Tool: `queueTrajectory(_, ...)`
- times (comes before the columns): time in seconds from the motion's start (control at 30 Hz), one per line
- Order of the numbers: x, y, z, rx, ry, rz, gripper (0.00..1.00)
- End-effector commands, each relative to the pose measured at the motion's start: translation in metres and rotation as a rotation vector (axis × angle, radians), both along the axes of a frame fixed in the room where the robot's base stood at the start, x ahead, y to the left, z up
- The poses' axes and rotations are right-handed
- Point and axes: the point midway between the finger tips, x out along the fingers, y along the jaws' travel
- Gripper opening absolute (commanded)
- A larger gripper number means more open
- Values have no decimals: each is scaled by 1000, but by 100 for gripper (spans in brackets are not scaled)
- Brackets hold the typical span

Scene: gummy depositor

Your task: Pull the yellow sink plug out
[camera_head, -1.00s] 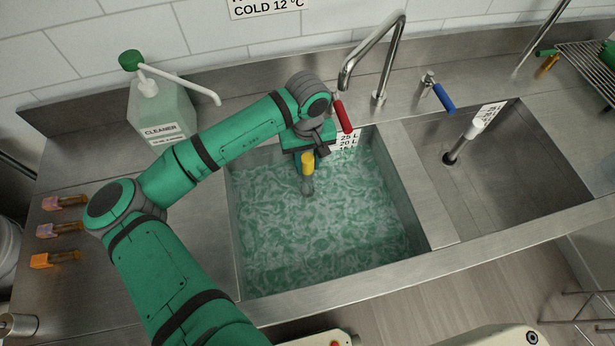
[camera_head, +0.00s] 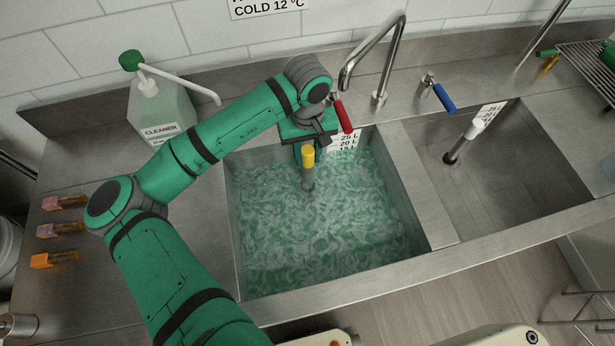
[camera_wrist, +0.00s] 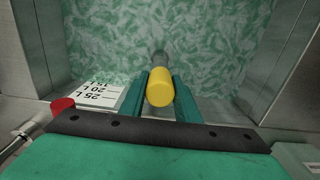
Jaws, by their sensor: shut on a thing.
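The yellow sink plug (camera_head: 308,155) has a yellow cylindrical top on a grey stem that runs down into the water of the left basin (camera_head: 237,240). Its lower end is blurred by the rippling green water, so I cannot tell whether it sits in the drain. My gripper (camera_head: 305,152) is over the back of the left basin, shut on the plug. In the wrist view the yellow top (camera_wrist: 160,88) sits between the two green fingers (camera_wrist: 157,98), and the grey stem shows beyond it.
A red tap lever (camera_head: 343,116) is close beside my gripper, with the tall faucet (camera_head: 379,97) behind. A blue lever (camera_head: 443,97) stands to the right. The right basin (camera_head: 530,165) holds a white-topped grey plug (camera_head: 474,130). A cleaner bottle (camera_head: 160,108) stands back left.

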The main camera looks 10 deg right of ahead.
Motion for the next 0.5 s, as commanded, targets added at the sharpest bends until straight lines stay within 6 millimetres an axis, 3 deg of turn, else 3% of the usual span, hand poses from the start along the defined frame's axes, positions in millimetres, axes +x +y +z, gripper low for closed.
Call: queueTrajectory(0.5, 0, 0, 6, 1, 0, 0, 0)
